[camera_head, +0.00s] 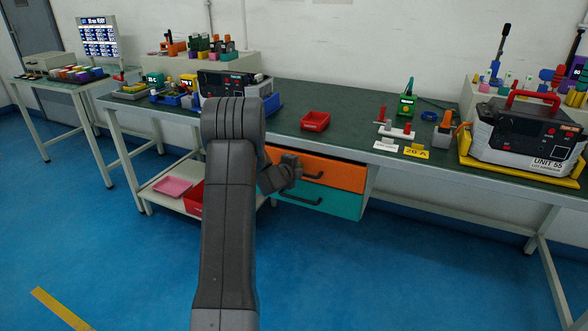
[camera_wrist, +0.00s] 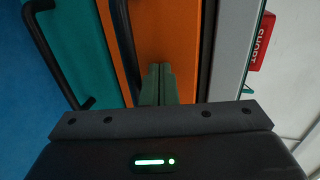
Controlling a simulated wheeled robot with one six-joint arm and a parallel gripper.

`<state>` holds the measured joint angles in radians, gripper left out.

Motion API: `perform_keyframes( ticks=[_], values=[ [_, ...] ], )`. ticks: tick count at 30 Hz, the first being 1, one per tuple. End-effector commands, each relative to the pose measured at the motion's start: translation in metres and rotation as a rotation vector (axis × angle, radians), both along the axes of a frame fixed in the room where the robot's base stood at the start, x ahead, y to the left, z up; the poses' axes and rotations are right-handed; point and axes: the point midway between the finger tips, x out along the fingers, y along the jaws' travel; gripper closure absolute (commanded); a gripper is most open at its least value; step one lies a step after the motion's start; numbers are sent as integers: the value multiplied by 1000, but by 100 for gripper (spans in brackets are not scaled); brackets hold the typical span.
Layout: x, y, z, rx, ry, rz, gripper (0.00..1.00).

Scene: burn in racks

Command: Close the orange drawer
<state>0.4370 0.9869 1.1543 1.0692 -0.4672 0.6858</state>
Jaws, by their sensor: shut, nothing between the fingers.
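The orange drawer (camera_head: 340,174) is the upper of two drawers under the long bench, with a dark bar handle (camera_head: 313,176). A thin dark strip shows along its upper edge; I cannot tell how far it stands out. My gripper (camera_head: 291,168) is at the left part of the orange front and hides some of it. In the wrist view the shut, empty fingers (camera_wrist: 157,84) point at the orange front (camera_wrist: 165,35), beside its handle (camera_wrist: 125,50). I cannot tell whether they touch it.
The teal drawer (camera_head: 343,204) is directly below and looks flush or nearly so. A red bin (camera_head: 315,121) sits on the bench (camera_head: 345,107) above. A lower shelf (camera_head: 160,196) with a pink tray (camera_head: 173,186) is at left. The blue floor in front is clear.

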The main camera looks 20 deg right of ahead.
Motion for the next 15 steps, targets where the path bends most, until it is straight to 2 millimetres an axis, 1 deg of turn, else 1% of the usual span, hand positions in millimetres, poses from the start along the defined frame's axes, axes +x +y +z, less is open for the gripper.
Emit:
perform_keyframes(
  ticks=[6,15],
  values=[
    [5,-6,0,1,-1,0,100],
    [6,-7,1,-2,-3,0,100]
  ],
)
